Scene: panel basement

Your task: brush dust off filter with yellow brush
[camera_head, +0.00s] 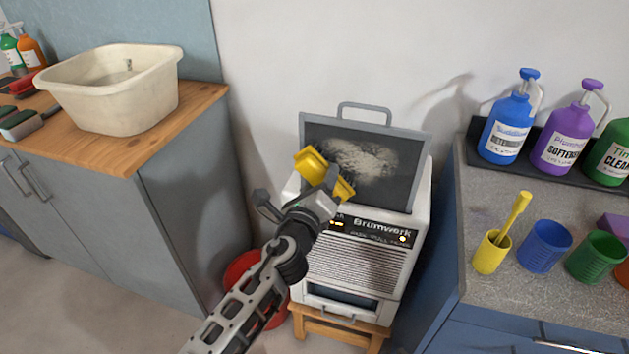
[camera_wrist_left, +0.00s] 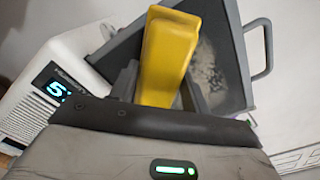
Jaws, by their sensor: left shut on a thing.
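The filter (camera_head: 405,188) is a dark panel in a grey frame with a handle on top. It stands tilted back on the white Brumwerk unit (camera_head: 358,268), near the wall. A pale dust patch (camera_head: 362,160) lies across its middle. My left gripper (camera_head: 327,181) is shut on the yellow brush (camera_head: 309,164), in front of the filter's left part. In the left wrist view, the brush (camera_wrist_left: 166,58) sticks out between the fingers and covers part of the filter (camera_wrist_left: 228,55). Its bristles are hidden; I cannot tell whether it touches the filter. My right gripper is out of view.
A yellow-handled tool stands in a yellow cup (camera_head: 490,254) on the right counter, beside blue and green cups and large bottles. A cream basin (camera_head: 115,95) sits on the left wooden counter. A red bucket (camera_head: 243,272) stands left of the unit's wooden stool (camera_head: 338,330).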

